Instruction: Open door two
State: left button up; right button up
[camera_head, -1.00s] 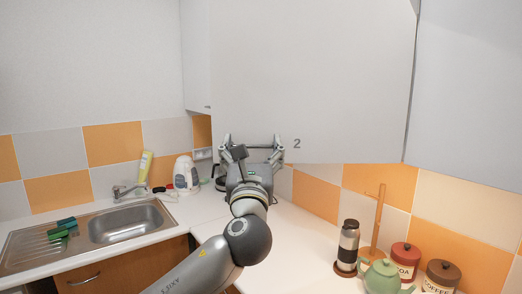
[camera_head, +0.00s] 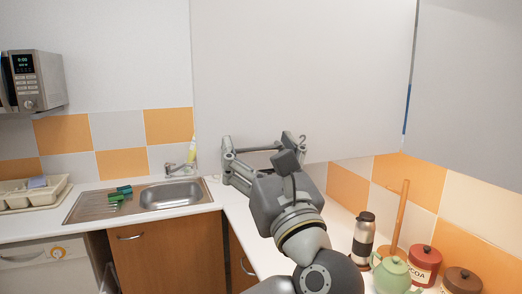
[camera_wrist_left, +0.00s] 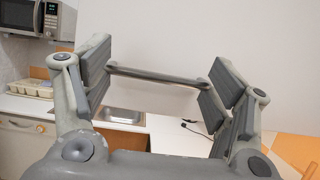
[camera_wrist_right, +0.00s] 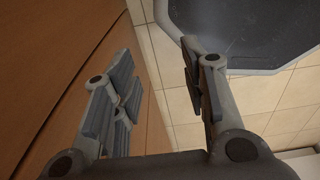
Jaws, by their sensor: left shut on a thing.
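Door two (camera_head: 300,70) is the large plain white wall-cabinet door in the head view. Its lower edge slants, and a narrow blue strip shows at its right edge, so it appears swung outward. Its grey bar handle (camera_head: 262,149) is near the lower left. The left wrist view shows the bar (camera_wrist_left: 160,76) spanning between the fingers. The number on the door is hidden. My right gripper (camera_wrist_right: 158,60) is open and empty beside a brown wooden front (camera_wrist_right: 60,60).
A white counter (camera_head: 235,215) runs below with a sink (camera_head: 170,193). A flask (camera_head: 363,238), a green teapot (camera_head: 390,275), a red canister (camera_head: 424,263) and a brown-lidded canister (camera_head: 461,281) stand at the lower right. A microwave (camera_head: 33,78) is at the left.

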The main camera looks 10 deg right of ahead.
pick_arm(q)
jog(key=shift+s+d+r, duration=0.1)
jog(key=shift+s+r, duration=0.2)
jog(key=shift+r, duration=0.05)
jog(key=o, duration=1)
jog(key=shift+o, duration=1.4)
jog(key=shift+s+f, duration=0.1)
jog(key=shift+f, duration=0.2)
jog(key=v, duration=1.2)
pick_arm(e)
jog(key=shift+w+d, duration=0.2)
jog(key=shift+d, duration=0.05)
